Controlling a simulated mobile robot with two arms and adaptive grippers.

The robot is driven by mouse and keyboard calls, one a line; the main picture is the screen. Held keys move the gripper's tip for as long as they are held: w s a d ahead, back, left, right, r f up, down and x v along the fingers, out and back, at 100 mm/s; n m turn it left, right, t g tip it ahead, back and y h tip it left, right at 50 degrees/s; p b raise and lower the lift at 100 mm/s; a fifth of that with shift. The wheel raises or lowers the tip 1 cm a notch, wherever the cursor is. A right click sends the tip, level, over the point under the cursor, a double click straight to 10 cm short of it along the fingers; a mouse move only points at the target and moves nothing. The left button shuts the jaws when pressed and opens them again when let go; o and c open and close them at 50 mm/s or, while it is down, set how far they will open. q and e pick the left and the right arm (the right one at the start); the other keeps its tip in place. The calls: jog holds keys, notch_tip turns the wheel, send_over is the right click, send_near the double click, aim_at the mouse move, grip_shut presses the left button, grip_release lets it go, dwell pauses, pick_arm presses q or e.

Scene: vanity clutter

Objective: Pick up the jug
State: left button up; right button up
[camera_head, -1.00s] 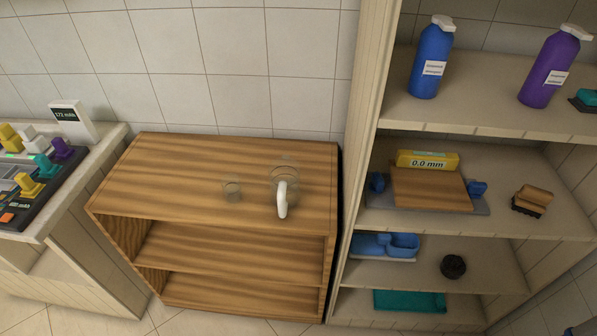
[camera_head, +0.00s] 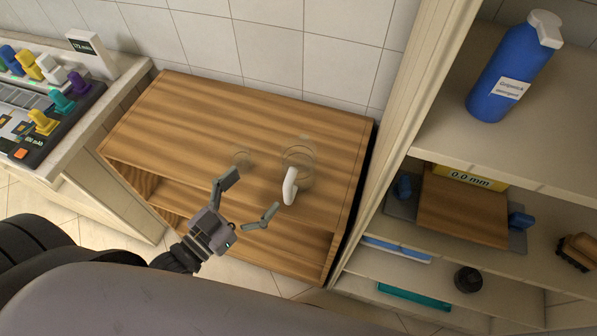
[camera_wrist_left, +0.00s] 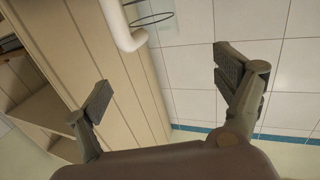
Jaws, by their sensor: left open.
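The jug (camera_head: 299,167) is clear glass with a white handle (camera_head: 290,186) and stands on top of the wooden shelf unit, near its right end. The handle faces the front edge. My left gripper (camera_head: 249,199) is open and empty, in front of the jug and to its left, with its fingers spread and apart from it. In the left wrist view, the white handle (camera_wrist_left: 123,28) shows at the top, beyond the open fingers (camera_wrist_left: 160,80), with part of the clear glass beside it. My right gripper is not in view.
A counter with colored switches (camera_head: 50,100) stands left.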

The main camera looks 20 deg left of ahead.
aim_at(287, 163)
pick_arm(q)
jog(key=x, duration=0.4)
jog(key=p+x, duration=0.1)
jog(key=x, duration=0.2)
jog(key=p+x, duration=0.1)
jog(key=x, duration=0.3)
jog(key=shift+w+d+f, duration=0.2)
jog(key=shift+d+f, duration=0.1)
jog(key=shift+d, duration=0.1)
jog(key=shift+w+d+f, duration=0.1)
jog(key=shift+w, duration=0.1)
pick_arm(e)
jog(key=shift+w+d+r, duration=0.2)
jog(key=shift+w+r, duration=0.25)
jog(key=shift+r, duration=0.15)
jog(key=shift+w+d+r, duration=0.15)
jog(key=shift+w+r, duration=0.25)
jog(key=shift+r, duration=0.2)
pick_arm(q)
jog(key=shift+c, duration=0.3)
jog(key=c, duration=1.6)
jog(key=shift+c, duration=0.2)
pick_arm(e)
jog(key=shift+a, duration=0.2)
